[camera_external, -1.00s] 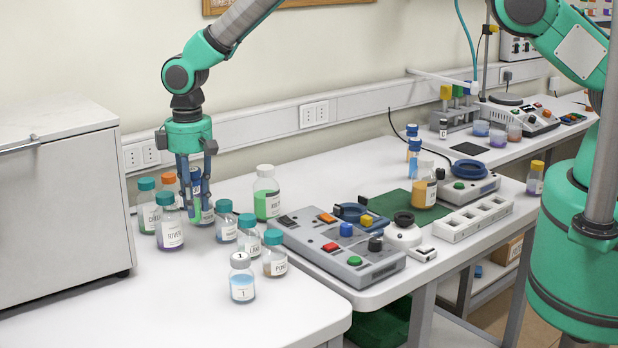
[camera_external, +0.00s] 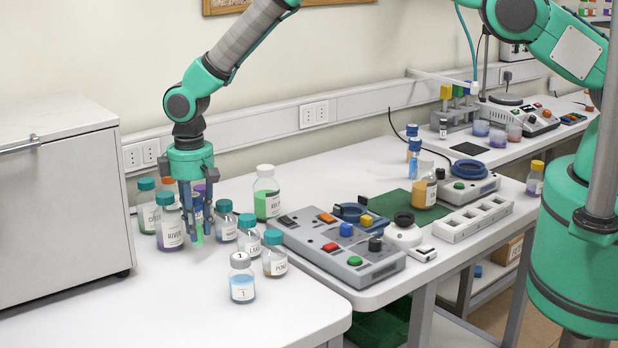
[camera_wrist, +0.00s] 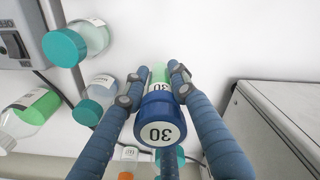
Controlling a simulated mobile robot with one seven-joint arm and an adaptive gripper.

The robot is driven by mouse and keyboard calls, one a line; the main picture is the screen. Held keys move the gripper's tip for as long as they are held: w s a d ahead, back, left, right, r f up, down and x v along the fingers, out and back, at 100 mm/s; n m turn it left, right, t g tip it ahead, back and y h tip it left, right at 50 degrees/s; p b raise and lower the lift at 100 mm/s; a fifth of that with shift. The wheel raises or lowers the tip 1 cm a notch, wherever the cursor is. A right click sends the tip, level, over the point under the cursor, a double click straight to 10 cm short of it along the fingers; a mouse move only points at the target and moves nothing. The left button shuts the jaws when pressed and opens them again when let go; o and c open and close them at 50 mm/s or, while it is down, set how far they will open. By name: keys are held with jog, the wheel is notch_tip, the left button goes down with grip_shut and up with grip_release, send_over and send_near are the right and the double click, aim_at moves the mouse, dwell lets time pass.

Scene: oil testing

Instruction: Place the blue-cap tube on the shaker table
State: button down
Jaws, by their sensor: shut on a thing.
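The blue-cap tube has a dark blue cap marked 30 (camera_wrist: 158,128) and a green body; in the wrist view it sits between my fingers. In the external view its green lower part (camera_external: 197,233) shows between the fingers, and its cap is mostly hidden. My gripper (camera_external: 196,238) is low among the bottles at the left of the near bench, shut on the tube; its fingers also show in the wrist view (camera_wrist: 158,76). I cannot tell whether the tube touches the bench. I cannot tell for sure which bench device is the shaker table.
Teal-cap bottles (camera_external: 169,228) crowd closely around my gripper. A vial with a grey cap (camera_external: 242,285) stands in front. A grey control box (camera_external: 340,258) with coloured buttons is to the right. A white cabinet (camera_external: 62,215) stands left.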

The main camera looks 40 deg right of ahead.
aim_at(193, 194)
jog(key=shift+f, duration=0.15)
jog(key=shift+f+p, duration=0.35)
jog(key=shift+f, duration=1.6)
jog(key=shift+f, duration=0.2)
jog(key=c, duration=1.4)
grip_release()
jog(key=shift+r, duration=0.1)
jog(key=shift+r, duration=0.1)
jog(key=shift+r+b, duration=1.1)
jog(key=shift+r, duration=4.9)
